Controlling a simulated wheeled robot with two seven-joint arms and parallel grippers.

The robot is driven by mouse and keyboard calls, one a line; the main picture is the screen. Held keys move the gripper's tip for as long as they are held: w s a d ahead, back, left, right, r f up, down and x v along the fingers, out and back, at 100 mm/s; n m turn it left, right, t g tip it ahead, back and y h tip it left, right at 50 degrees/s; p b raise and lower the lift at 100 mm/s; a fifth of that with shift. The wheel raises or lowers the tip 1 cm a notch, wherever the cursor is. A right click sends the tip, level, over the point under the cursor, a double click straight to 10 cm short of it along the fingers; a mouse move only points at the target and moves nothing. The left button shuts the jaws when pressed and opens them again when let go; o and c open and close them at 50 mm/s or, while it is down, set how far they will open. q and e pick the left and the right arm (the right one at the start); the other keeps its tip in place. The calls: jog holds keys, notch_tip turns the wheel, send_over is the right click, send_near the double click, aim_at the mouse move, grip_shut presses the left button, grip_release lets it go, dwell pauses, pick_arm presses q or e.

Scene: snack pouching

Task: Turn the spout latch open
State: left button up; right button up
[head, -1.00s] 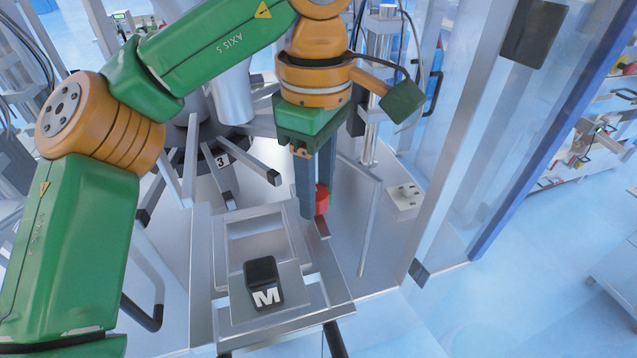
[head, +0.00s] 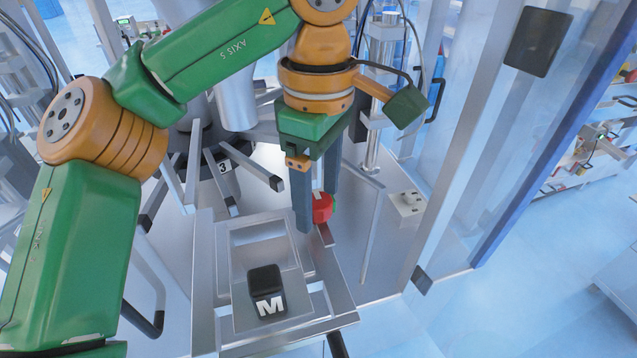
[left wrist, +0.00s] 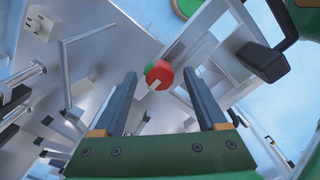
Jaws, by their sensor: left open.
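The spout latch is a red round knob (head: 322,208) with a pale bar across its face and some green behind it. It sits at the back right of the metal tray frame. My left gripper (head: 317,213) points down at it with its two dark fingers spread. In the left wrist view the red knob (left wrist: 158,74) shows between the tips of the open left gripper (left wrist: 160,76), with clear space on each side. Whether the fingertips reach past its face I cannot tell. My right gripper is not in view.
A black block marked M (head: 266,290) lies on the metal tray (head: 240,322) in front. Metal bars radiate from a hub at left. A clear panel is at right.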

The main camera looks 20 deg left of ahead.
aim_at(318, 199)
pick_arm(q)
notch_tip(318, 199, up, 5)
jog(key=shift+f, duration=0.1)
jog(key=shift+r, duration=1)
